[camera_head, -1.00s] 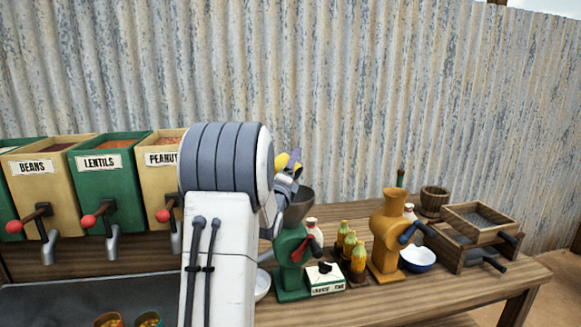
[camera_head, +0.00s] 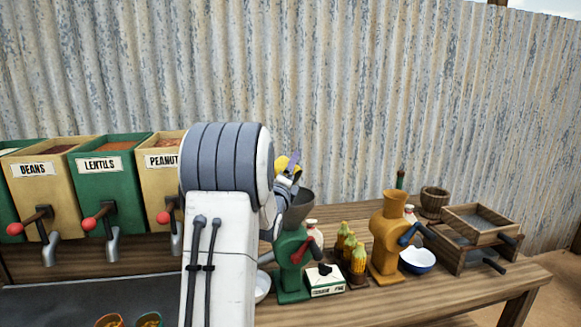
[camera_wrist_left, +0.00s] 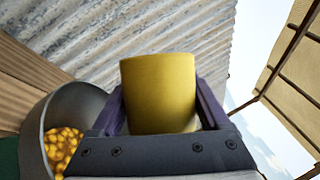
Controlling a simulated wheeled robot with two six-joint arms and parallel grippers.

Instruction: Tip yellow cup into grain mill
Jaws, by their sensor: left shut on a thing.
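The yellow cup (camera_wrist_left: 158,92) is held between the purple fingers of my left gripper (camera_wrist_left: 161,108). Its inside is hidden in the wrist view, so I cannot tell what is in it. In the head view, only a sliver of the cup (camera_head: 282,162) shows past my left arm, above the green grain mill (camera_head: 291,262). The mill's dark hopper (camera_head: 301,208) is just below the gripper. In the wrist view, the hopper (camera_wrist_left: 88,103) is at the lower left, with yellow kernels (camera_wrist_left: 62,146) in it. My right gripper is out of view.
An ochre mill (camera_head: 388,237) stands to the right, with a white-and-blue bowl (camera_head: 417,260) beside it. Corn cobs (camera_head: 358,262) and a small box (camera_head: 325,280) stand between the mills. Labelled bins (camera_head: 105,180) line the left. Sieve boxes (camera_head: 480,222) sit at the table's right end.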

